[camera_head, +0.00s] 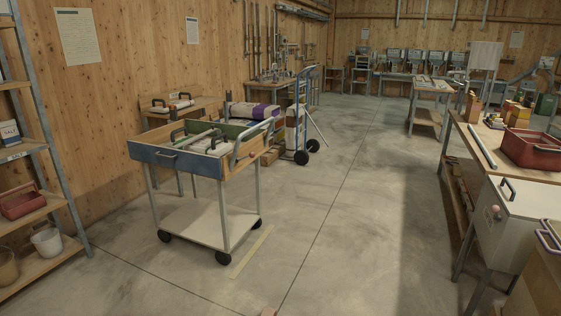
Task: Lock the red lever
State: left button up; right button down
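I cannot make out a red lever for certain in the head view. A small reddish knob (495,211) sits on the front of a white metal box (515,235) at the right. It is too small to tell whether it belongs to a lever. A small pinkish thing (268,311) is cut off by the bottom edge, and I cannot tell what it is. Neither of my grippers is in view.
A wheeled cart with a blue drawer (187,166) stands left of centre. A shelf rack (45,150) is at the far left. A workbench (462,125) with a red toolbox (530,148) runs along the right. The concrete floor (350,215) between is clear.

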aim_at(251, 154)
jog(key=i+u, duration=0.15)
jog(key=i, duration=0.3)
jog(key=i+l+u, duration=0.2)
jog(key=i, duration=0.25)
jog(key=i+l+u, duration=0.15)
jog(key=i, duration=0.3)
jog(key=i+l+u, duration=0.15)
jog(key=i+u, duration=0.25)
jog(key=i+l+u, duration=0.75)
jog(key=i, duration=0.1)
